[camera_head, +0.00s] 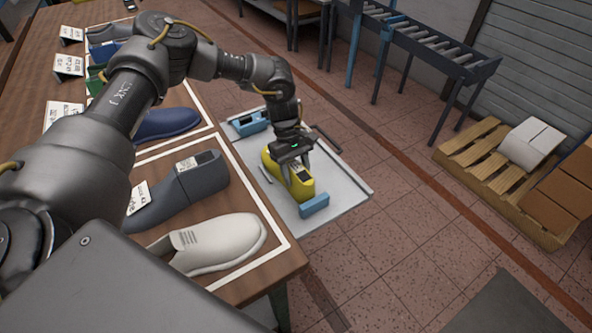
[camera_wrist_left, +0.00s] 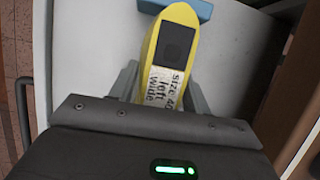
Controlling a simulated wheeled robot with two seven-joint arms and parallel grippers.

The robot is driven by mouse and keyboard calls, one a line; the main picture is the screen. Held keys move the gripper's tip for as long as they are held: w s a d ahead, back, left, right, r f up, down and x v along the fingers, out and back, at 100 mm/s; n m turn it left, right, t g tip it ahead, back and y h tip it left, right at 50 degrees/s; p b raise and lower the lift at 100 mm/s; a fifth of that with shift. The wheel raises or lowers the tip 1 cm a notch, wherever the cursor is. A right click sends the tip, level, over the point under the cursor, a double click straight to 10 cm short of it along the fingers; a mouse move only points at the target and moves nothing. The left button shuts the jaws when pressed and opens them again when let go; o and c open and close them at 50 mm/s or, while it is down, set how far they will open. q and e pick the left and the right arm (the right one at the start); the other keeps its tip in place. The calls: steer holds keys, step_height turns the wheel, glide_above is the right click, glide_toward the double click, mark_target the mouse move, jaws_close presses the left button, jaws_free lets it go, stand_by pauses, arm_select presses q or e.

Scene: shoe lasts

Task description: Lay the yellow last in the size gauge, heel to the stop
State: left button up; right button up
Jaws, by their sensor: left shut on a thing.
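The yellow last (camera_head: 302,189) is over the pale grey plate (camera_head: 335,172) beside the table. I cannot tell whether it rests on the plate or hangs just above it. My left gripper (camera_head: 291,165) is shut on it from above, a finger on each side. In the left wrist view the last (camera_wrist_left: 182,22) shows a dark square on top and a label reading size 40, left, wide. That end points towards a blue block (camera_head: 314,205), also seen in the left wrist view (camera_wrist_left: 188,9). Contact between them is unclear. My right gripper is out of view.
Another blue piece (camera_head: 249,123) sits at the plate's far end. The wooden table (camera_head: 235,283) on the left holds a grey last (camera_head: 185,190), a white shoe (camera_head: 220,240), a blue shoe (camera_head: 168,124) and label cards. A roller conveyor (camera_head: 430,42) and a pallet (camera_head: 470,160) stand to the right.

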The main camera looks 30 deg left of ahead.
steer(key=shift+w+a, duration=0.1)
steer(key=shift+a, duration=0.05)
arm_select(q)
steer(key=shift+f, duration=0.15)
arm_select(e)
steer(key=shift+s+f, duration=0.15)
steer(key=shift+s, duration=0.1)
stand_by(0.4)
arm_select(q)
steer(key=o, duration=1.5)
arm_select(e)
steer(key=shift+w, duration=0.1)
arm_select(q)
steer(key=b+v, duration=0.1)
steer(key=v, duration=0.9)
steer(key=shift+b, duration=0.3)
steer(key=shift+a+r, duration=0.15)
steer(key=shift+r, duration=0.25)
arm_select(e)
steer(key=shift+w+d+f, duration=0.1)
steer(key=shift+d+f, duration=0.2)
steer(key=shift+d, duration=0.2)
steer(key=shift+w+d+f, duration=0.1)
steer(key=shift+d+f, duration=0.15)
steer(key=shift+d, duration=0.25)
